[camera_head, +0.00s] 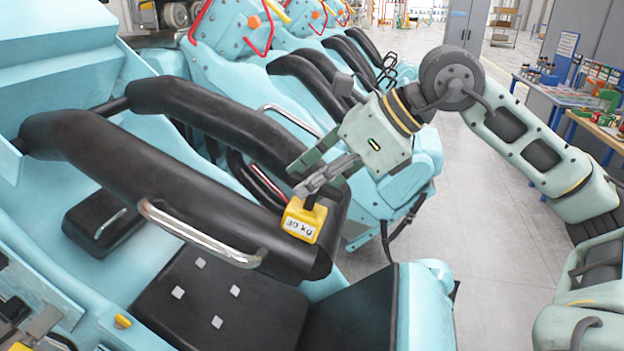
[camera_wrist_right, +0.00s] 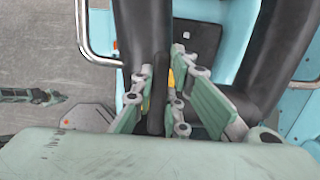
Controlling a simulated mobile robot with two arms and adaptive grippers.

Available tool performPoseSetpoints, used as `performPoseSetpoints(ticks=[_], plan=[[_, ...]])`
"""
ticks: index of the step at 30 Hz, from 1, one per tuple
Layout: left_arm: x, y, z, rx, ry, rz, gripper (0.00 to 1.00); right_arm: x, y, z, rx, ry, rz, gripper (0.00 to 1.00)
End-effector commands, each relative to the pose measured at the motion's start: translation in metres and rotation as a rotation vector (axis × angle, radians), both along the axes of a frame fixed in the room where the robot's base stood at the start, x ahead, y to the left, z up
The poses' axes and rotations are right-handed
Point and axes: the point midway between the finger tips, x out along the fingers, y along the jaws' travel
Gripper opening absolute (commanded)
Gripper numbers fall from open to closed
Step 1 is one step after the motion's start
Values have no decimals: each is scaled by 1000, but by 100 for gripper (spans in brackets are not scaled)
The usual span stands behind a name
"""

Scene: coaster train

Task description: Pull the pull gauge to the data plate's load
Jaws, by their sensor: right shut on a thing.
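The pull gauge (camera_head: 301,224) is a small yellow block at the end of the nearest black restraint bar (camera_head: 150,180). Its label reads about 30 or 39 kg; the second digit is unclear. My right gripper (camera_head: 309,187) is shut on the gauge's black handle, just above the yellow body. In the right wrist view, the fingers (camera_wrist_right: 158,98) close around the dark handle, and a sliver of the yellow gauge (camera_wrist_right: 171,78) shows behind them. I cannot pick out the data plate.
The light blue seat row (camera_head: 430,300) has black pads and a silver grab handle (camera_head: 200,235) on the restraint. More seats with red handles (camera_head: 270,30) stand behind. A blue workbench (camera_head: 550,95) with small items is at the right. The grey floor (camera_head: 480,200) between is clear.

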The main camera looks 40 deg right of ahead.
Motion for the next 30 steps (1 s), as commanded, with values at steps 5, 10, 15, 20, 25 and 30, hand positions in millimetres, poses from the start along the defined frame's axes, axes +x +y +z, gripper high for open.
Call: performPoseSetpoints(ticks=[5, 10, 15, 20, 25, 30], plan=[[2, 0, 8, -1, -3, 0, 0, -2, -2, 13, -2, -3, 1, 0], [2, 0, 27, 0, -3, 0, 0, -8, -8, 45, -1, -6, 0, 0], [3, 0, 29, 0, -5, 0, 0, -11, -11, 53, 2, -11, -1, 0], [3, 0, 28, 0, -5, 1, 0, -10, -11, 55, 4, -18, -3, 0], [3, 0, 28, 0, -5, 1, 0, -10, -11, 54, 2, -14, -3, 25], [2, 0, 28, 0, -4, 1, 0, -11, -11, 51, 1, -7, -1, 33]])
